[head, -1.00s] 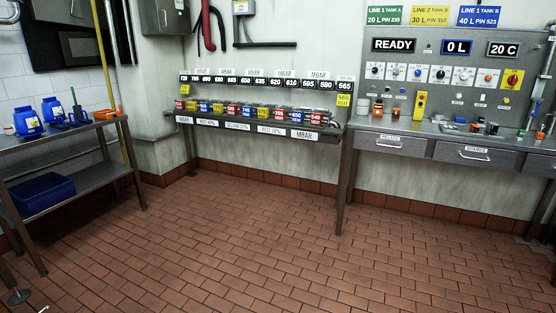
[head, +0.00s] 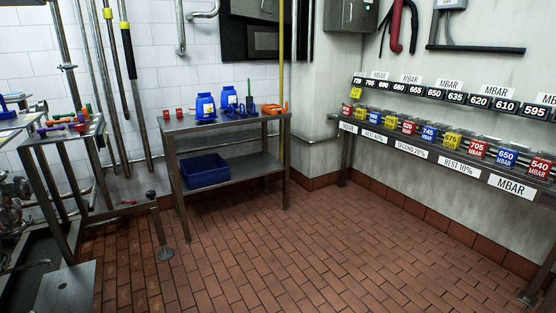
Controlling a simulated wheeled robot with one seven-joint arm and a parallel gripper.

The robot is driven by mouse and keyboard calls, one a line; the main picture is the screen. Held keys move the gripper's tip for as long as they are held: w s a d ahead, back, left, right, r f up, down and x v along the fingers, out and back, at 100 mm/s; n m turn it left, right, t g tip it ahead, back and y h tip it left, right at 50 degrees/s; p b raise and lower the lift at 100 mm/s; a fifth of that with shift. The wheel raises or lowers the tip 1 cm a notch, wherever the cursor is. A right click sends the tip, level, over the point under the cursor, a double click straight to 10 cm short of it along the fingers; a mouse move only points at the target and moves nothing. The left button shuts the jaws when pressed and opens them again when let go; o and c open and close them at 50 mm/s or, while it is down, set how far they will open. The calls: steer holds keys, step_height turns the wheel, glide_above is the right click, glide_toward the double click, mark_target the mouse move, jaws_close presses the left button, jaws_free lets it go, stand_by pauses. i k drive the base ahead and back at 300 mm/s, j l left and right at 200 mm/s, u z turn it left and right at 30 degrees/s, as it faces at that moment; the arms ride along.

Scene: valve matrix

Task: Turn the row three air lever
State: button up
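The row three air lever cannot be made out in the head view. At the left edge is steel pipework with fittings (head: 14,205), partly cut off by the frame; I cannot tell whether any lever there belongs to row three. Several small coloured handle-like pieces, red, purple and green (head: 66,124), lie on a steel stand at the left. My gripper is not in view.
A steel table (head: 225,125) with blue jugs (head: 206,106) and a blue bin (head: 205,170) on its lower shelf stands against the back wall. A rack of coloured mbar boxes (head: 478,149) runs along the right. A short steel post (head: 160,228) stands left of centre. The tiled floor (head: 300,250) between is clear.

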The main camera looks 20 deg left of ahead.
mark_target(50, 123)
steer(key=i+l+u, duration=0.15)
steer(key=u, duration=0.25)
steer(key=i+l+u, duration=0.2)
steer(key=u, duration=0.25)
steer(key=i+l+u, duration=0.2)
steer(key=u, duration=0.2)
steer(key=i+l+u, duration=0.1)
steer(key=l+u, duration=0.35)
steer(key=i+l+u, duration=0.1)
steer(key=l+u, duration=0.15)
steer(key=u, duration=0.15)
steer(key=i+l+u, duration=0.1)
steer(key=l+u, duration=0.6)
steer(key=l, duration=0.25)
